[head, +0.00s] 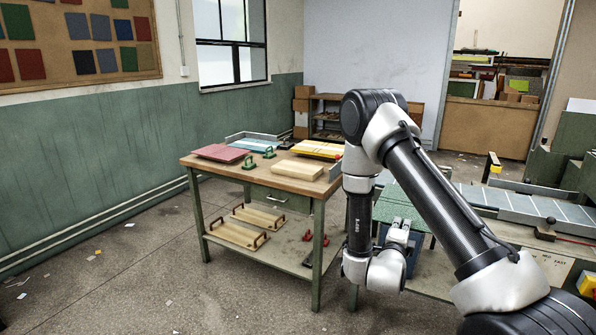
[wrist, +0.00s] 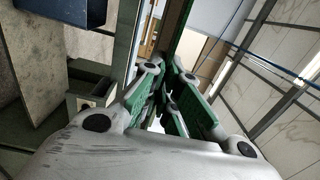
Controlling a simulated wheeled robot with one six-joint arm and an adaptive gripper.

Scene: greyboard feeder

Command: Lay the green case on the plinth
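The green case (head: 394,207) shows in the head view as a flat speckled green sheet, partly behind my arm, above a blue box. My gripper (head: 398,232) is at its near edge. In the wrist view the fingers (wrist: 165,78) are nearly together, with a thin green slab (wrist: 179,22) seen edge-on running out from between the tips; they look shut on it. The contact itself is partly hidden by the fingers. A pale wooden block (head: 298,170), which looks like the plinth, lies on the wooden table to the left, with nothing on its top.
The wooden table (head: 283,182) also holds a red panel (head: 221,153), green-handled tools (head: 248,162), a blue tray (head: 252,144) and yellow boards (head: 318,149). Handled boards (head: 258,217) lie on its lower shelf. A grey conveyor-like bench (head: 520,205) stands right. Floor at left is mostly open.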

